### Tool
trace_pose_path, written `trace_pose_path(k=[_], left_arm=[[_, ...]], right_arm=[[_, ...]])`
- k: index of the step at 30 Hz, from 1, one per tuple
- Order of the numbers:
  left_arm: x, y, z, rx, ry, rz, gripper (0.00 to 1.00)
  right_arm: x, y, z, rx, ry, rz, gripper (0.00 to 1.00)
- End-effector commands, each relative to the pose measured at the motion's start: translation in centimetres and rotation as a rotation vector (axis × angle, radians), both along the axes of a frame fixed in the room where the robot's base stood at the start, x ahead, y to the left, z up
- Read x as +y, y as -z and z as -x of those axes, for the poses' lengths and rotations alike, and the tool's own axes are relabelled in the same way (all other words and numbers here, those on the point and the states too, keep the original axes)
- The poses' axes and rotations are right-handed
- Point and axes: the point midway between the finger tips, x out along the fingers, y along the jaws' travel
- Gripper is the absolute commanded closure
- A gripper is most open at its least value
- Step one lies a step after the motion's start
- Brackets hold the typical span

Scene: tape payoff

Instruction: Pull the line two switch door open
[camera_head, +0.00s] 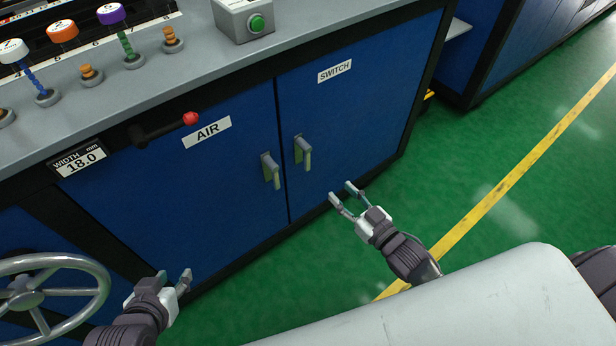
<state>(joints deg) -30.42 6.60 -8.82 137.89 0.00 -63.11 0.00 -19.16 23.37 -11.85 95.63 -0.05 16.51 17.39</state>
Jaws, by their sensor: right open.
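The switch door (345,115) is a blue cabinet panel with a white SWITCH label (334,71) and appears shut. Its grey-green upright handle (303,153) is near the door's left edge. My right gripper (342,191) is open and empty, in front of the lower part of the door, below and right of the handle and apart from it. My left gripper (174,279) is at the lower left, in front of the AIR door's lower area, far from the switch handle. Its two fingers show a gap between them, with nothing seen in it.
The blue AIR door (190,180) with its own handle (272,171) adjoins on the left. A red-knobbed lever (190,118), a width display (80,160) and a handwheel (45,290) are further left. A green-button box (245,18) sits on the counter. Green floor is free at right.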

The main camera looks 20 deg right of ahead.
Motion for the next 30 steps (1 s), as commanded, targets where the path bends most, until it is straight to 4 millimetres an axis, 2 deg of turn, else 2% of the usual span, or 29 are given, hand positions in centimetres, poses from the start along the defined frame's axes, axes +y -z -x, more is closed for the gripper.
trace_pose_path(k=[5,11,21,27,30], left_arm=[[-0.1,-1.1,-0.1,-0.048,0.002,0.009,0.60],[-1.0,-3.0,-2.3,-0.197,0.013,0.043,0.60],[-2.9,-8.9,-6.1,-0.584,0.039,0.135,0.60],[-3.6,-11.9,-6.7,-0.755,0.050,0.178,0.60],[-3.7,-12.8,-6.8,-0.803,0.053,0.191,0.60]], right_arm=[[0.6,-0.7,-0.6,-0.043,-0.019,-0.017,0.58],[1.7,-0.8,-3.5,-0.046,-0.019,-0.018,0.58],[3.9,-0.7,-9.8,-0.043,-0.018,-0.017,0.58],[4.8,-0.7,-12.1,-0.041,-0.018,-0.015,0.58],[5.0,-0.7,-12.8,-0.039,-0.018,-0.015,0.58]])
